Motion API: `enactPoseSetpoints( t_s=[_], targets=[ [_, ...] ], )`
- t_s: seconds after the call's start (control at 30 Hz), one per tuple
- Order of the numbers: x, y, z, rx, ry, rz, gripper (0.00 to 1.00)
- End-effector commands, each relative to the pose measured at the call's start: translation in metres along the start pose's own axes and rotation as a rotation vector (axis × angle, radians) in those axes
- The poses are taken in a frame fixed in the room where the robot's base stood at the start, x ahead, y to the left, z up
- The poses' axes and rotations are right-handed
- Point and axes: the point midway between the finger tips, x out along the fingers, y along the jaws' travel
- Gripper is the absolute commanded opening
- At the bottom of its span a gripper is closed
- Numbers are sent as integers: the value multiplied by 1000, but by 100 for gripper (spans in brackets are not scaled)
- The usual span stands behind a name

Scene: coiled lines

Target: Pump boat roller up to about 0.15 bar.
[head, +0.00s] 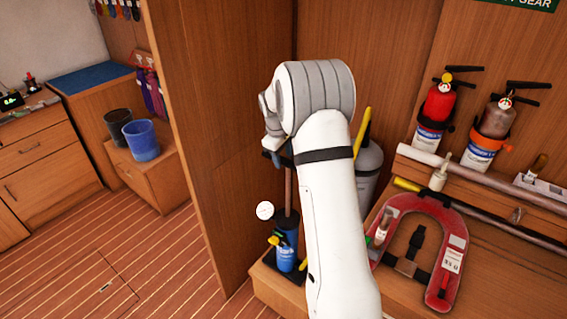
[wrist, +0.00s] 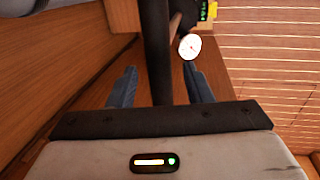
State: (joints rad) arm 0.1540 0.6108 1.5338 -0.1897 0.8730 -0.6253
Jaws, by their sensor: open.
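The blue hand pump (head: 287,245) stands upright on a low wooden ledge in the head view, partly behind my arm. Its rod is raised and its dark handle (head: 269,155) is just below my wrist. A round white gauge (head: 265,211) is beside the pump; it also shows in the wrist view (wrist: 190,47), its reading too small to tell. My gripper (wrist: 159,68) is open, its two blue-grey fingers on either side of the dark handle bar (wrist: 155,35). I cannot tell whether they touch it. I cannot make out the boat roller.
A wooden partition (head: 215,130) stands close left of the pump. A grey cylinder (head: 369,165) is behind my arm. A red horseshoe buoy (head: 455,245) and fire extinguishers (head: 437,105) are at right. The striped floor (head: 130,255) at left is clear.

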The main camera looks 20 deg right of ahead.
Motion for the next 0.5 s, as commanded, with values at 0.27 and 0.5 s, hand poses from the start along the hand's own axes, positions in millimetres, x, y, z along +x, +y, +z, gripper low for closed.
enactPoseSetpoints(
  t_s=[0.27,0.5],
  targets=[
    [-41,0,0,0,3,2,46],
    [-49,-1,0,0,0,-1,46]
  ],
)
